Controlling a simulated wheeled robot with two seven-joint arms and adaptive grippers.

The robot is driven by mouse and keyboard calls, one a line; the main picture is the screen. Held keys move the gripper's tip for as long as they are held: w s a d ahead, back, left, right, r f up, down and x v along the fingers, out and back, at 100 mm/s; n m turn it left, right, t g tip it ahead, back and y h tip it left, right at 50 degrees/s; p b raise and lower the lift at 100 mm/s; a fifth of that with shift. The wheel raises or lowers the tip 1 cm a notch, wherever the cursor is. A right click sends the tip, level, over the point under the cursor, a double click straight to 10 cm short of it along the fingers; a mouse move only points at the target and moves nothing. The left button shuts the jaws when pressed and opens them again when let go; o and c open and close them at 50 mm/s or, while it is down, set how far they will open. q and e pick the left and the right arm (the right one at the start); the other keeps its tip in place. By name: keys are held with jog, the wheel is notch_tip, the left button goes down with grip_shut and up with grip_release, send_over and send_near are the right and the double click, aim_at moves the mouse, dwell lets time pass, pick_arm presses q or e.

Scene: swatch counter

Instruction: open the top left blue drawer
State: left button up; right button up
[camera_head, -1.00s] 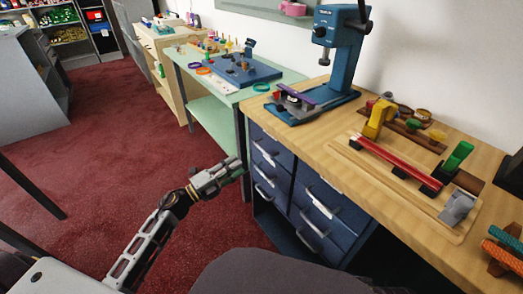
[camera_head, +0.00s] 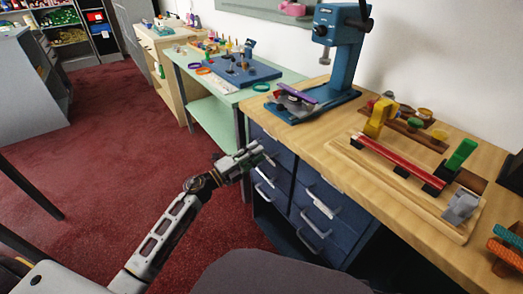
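The blue drawer unit (camera_head: 293,213) stands under the wooden bench, with two columns of drawers and light grey bar handles. The top left drawer (camera_head: 257,132) looks closed, and its front is partly hidden behind my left gripper (camera_head: 261,155). My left gripper is at the height of that drawer's handle, with its fingertips over the handle area. I cannot tell whether they touch the handle or whether the fingers are open or shut. The lower left drawer handle (camera_head: 265,194) shows below the gripper. My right gripper is out of view.
The wooden bench top (camera_head: 300,137) overhangs the drawers and carries a blue drill press (camera_head: 342,45) and a red-railed wooden fixture (camera_head: 397,160). A pale green table (camera_head: 215,100) stands to the left. Red carpet (camera_head: 110,150) is clear in front.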

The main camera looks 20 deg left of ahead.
pick_arm(q)
jog(key=shift+x, duration=1.45)
grip_shut()
